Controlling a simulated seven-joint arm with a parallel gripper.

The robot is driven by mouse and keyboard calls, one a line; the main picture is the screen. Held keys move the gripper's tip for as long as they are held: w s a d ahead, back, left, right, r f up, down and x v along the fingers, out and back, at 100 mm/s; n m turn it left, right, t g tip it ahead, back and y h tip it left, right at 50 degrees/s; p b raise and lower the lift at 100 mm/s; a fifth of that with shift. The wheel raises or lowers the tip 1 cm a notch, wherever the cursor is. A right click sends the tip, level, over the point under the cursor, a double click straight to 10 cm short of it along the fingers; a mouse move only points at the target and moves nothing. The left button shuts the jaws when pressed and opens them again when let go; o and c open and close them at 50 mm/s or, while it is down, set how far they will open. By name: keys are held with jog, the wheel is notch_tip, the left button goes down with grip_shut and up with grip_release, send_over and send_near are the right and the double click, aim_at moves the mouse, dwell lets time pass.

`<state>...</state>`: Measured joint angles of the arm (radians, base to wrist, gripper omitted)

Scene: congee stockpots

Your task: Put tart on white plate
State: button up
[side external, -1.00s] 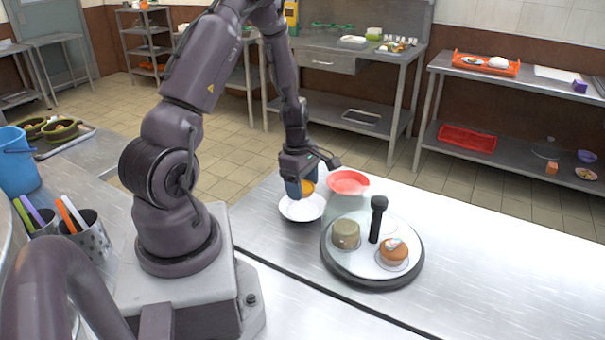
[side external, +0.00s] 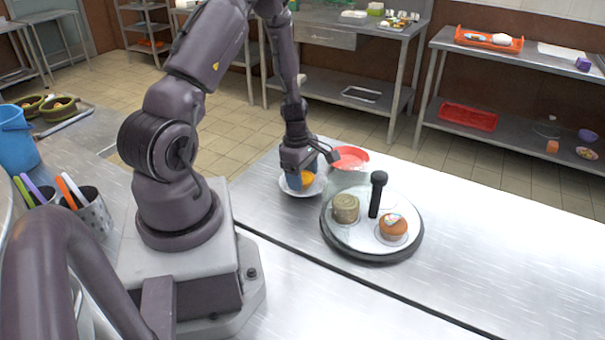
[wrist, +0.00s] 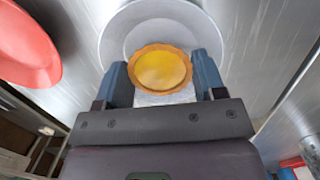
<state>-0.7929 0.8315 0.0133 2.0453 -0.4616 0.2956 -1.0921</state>
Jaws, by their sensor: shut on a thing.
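The tart (wrist: 160,69) has a yellow filling and a golden crust. My gripper (wrist: 164,75) is shut on it, with one blue finger on each side. The white plate (wrist: 205,30) lies directly beneath the tart in the wrist view. In the side view the tart (side external: 307,179) shows between the fingers of my gripper (side external: 303,180), low over the white plate (side external: 289,190). I cannot tell whether the tart touches the plate. The fingers hide part of the tart and the plate.
A red bowl (side external: 351,157) stands just behind the plate. A round stand (side external: 372,251) with a black upright handle (side external: 377,195), a greenish-beige cake (side external: 345,208) and a muffin (side external: 392,227) is to the right. The counter in front is clear.

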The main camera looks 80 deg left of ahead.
jog(key=shift+f, duration=0.5)
jog(key=o, duration=0.8)
jog(key=shift+c, duration=1.4)
jog(key=shift+s, duration=0.1)
jog(key=shift+r, duration=0.3)
jog(key=shift+o, duration=0.8)
jog(key=shift+r, duration=0.2)
jog(key=shift+s+a+r, duration=0.1)
jog(key=shift+r, duration=0.9)
jog(key=shift+s+a+r, duration=0.1)
jog(key=shift+r, duration=0.9)
